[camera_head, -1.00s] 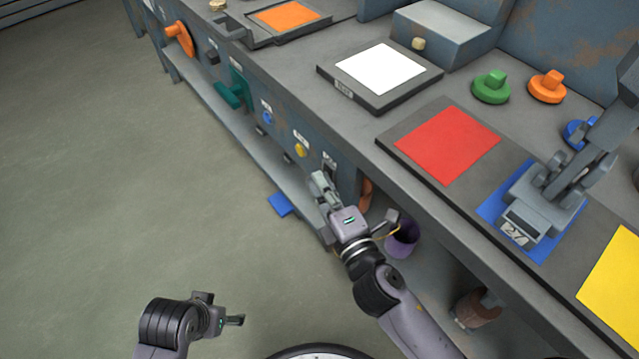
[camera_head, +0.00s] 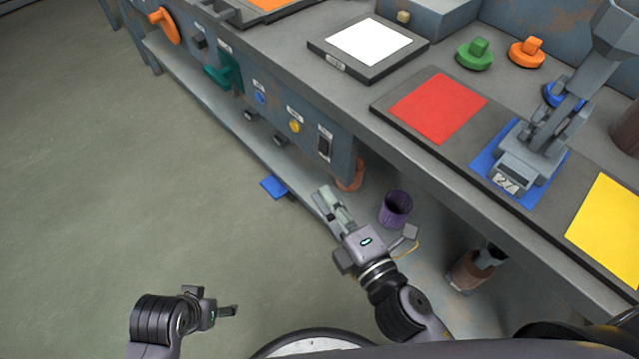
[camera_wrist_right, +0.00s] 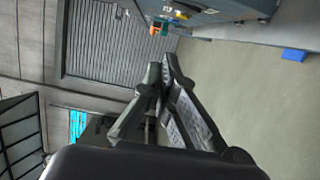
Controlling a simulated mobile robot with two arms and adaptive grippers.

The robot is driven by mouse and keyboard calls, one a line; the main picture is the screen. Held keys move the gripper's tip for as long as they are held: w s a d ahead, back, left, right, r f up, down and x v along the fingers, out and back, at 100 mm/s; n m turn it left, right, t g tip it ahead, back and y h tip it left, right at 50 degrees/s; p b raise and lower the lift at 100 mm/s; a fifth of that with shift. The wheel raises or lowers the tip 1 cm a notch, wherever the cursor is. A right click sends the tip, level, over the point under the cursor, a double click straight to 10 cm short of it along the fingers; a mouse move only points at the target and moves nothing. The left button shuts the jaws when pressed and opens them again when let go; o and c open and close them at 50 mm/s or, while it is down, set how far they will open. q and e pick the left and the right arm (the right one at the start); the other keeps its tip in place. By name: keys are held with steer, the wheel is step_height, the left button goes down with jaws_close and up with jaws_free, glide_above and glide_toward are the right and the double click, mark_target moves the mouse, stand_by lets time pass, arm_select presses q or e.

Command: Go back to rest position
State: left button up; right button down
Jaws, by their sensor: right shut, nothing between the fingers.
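My right gripper (camera_head: 328,194) points up the picture in the head view, in front of the lower shelf of the bench and apart from the control panel. Its fingers are closed together with nothing between them, as the right wrist view (camera_wrist_right: 167,66) also shows. My left gripper (camera_head: 226,311) is low on the left over the floor, with nothing seen in it. Its fingers are too small to tell if they are open.
The bench front carries a black switch (camera_head: 325,145), a yellow knob (camera_head: 295,127) and an orange handle (camera_head: 163,24). A purple cup (camera_head: 395,209) and a blue block (camera_head: 273,187) lie low by the shelf. The floor (camera_head: 100,180) on the left is clear.

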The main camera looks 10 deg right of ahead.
arm_select(q)
steer(key=shift+r, duration=0.3)
arm_select(e)
steer(key=shift+s+d, duration=0.1)
steer(key=shift+s, duration=0.25)
steer(key=shift+d, duration=0.1)
